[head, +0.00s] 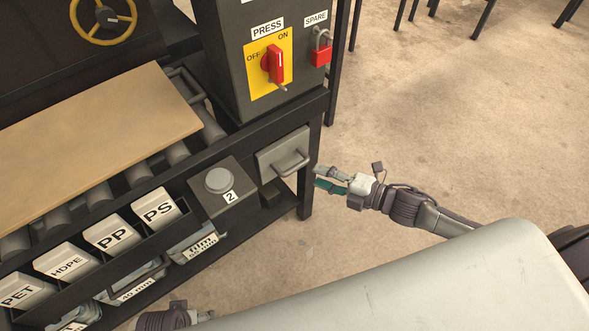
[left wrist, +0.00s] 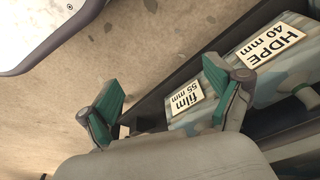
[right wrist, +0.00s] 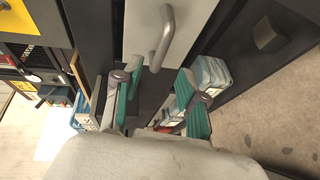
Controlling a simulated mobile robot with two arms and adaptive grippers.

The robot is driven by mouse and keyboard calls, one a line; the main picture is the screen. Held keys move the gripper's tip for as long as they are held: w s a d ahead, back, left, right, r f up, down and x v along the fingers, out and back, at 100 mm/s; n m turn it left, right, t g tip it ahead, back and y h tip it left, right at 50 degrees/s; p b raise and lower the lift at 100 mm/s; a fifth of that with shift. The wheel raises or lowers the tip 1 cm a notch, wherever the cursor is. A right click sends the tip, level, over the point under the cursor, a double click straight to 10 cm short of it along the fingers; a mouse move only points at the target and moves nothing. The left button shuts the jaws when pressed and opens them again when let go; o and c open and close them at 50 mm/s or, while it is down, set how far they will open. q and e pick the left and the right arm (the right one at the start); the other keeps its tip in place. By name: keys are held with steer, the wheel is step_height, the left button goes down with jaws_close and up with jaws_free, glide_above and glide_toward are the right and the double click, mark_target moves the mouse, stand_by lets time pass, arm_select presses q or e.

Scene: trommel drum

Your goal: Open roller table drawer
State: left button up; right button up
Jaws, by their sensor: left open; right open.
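The roller table drawer (head: 275,152) has a light grey front with a grey bar handle (head: 293,163). It sits in the dark frame under the press switch box and looks shut. My right gripper (head: 328,178) is open and empty, just right of the drawer front. In the right wrist view the handle (right wrist: 162,38) stands ahead of and between the open fingers (right wrist: 155,95), apart from them.
Labelled bins (head: 158,208) line the table front, with more bins (head: 193,247) on the shelf below. A table leg (head: 306,190) stands beside the drawer. The floor to the right is clear.

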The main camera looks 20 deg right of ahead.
mark_target(296, 166)
arm_select(q)
steer(key=r, duration=0.3)
steer(key=shift+w+b, duration=0.25)
steer(key=shift+b, duration=0.1)
arm_select(e)
steer(key=x, duration=0.8)
steer(key=shift+f, duration=0.15)
jaws_close()
